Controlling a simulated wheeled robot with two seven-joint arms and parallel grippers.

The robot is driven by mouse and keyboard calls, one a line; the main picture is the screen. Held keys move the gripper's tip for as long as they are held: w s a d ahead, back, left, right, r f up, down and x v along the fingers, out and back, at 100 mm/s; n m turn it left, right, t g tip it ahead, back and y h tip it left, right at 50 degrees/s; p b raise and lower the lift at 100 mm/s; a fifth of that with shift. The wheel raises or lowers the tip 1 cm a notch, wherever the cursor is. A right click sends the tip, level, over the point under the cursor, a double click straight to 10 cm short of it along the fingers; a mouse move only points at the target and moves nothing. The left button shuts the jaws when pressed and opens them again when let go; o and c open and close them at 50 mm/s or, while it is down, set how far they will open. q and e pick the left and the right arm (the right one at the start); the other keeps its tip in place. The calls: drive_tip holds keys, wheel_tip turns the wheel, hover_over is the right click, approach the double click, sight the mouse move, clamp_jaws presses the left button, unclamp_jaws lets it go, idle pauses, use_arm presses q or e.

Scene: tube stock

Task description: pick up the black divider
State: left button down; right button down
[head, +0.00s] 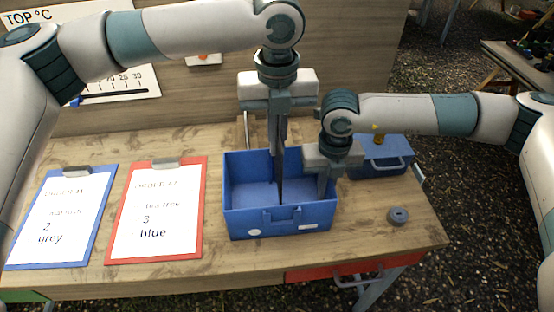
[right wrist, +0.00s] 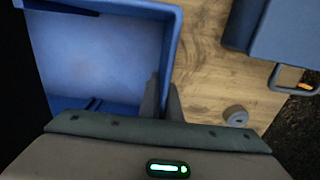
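The black divider (head: 281,188) shows as a thin dark upright strip, almost edge-on, in the blue crate (head: 250,222) in the head view. My left gripper (head: 279,147) is above the crate, pointing down, with its fingers closed around the upper part of the divider. I cannot tell whether the divider's lower edge touches the crate floor. My right gripper (head: 324,182) is at the crate's right wall. In the right wrist view its fingers (right wrist: 164,102) lie on either side of that wall (right wrist: 172,50), closed on it. The crate floor in view is bare.
A blue box (head: 385,160) with a handle stands behind right of the crate. A grey ring (head: 398,215) lies near the table's right edge. A blue clipboard (head: 100,180) and a red clipboard (head: 200,190) lie at the left. A red drawer (head: 320,273) is below the table's front edge.

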use_arm(q)
wheel_tip(320, 180, up, 7)
idle(0.3)
use_arm(e)
drive_tip(key=c, duration=1.9)
unclamp_jaws()
wheel_tip(320, 180, up, 12)
use_arm(q)
drive_tip(key=shift+s+d+f, duration=0.1)
use_arm(e)
drive_tip(key=shift+s+d, duration=0.1)
